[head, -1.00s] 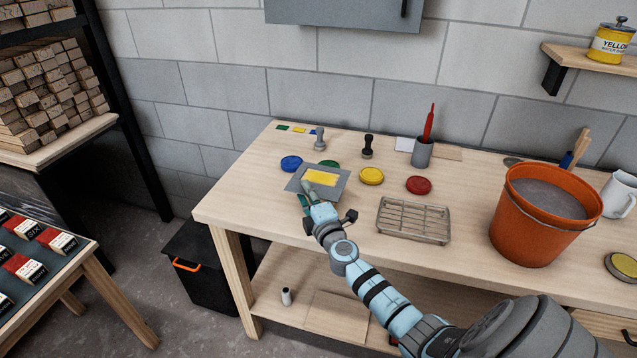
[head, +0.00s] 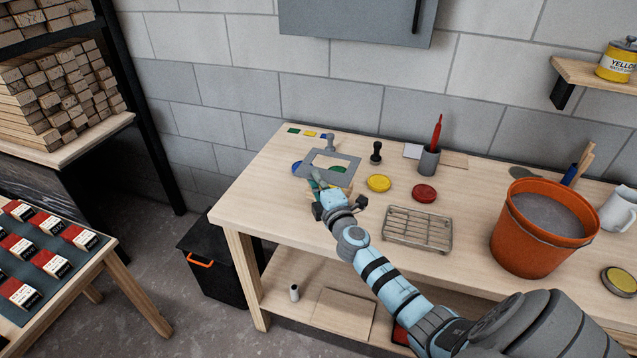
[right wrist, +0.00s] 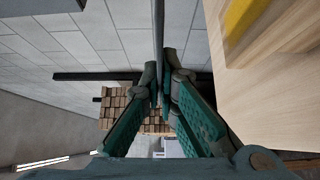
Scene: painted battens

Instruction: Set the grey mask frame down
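The grey mask frame (head: 347,157) is a thin flat plate with a rectangular window. In the head view it is above the left part of the workbench (head: 260,203), tilted, with the bench and part of a green disc showing through the window. My right gripper (head: 318,180) is shut on its near edge. In the right wrist view the frame (right wrist: 158,45) shows edge-on as a thin dark bar between the fingertips (right wrist: 162,92). A yellow painted patch (right wrist: 243,22) lies to the right of it; in the head view my gripper mostly hides that spot. My left gripper is out of view.
Around the frame are a blue disc (head: 297,167), a yellow disc (head: 379,183), a red disc (head: 424,193), a grey stamp (head: 329,141) and a black stamp (head: 376,152). A wire rack (head: 418,230) and an orange bucket (head: 540,235) stand to the right. Bare bench lies front left.

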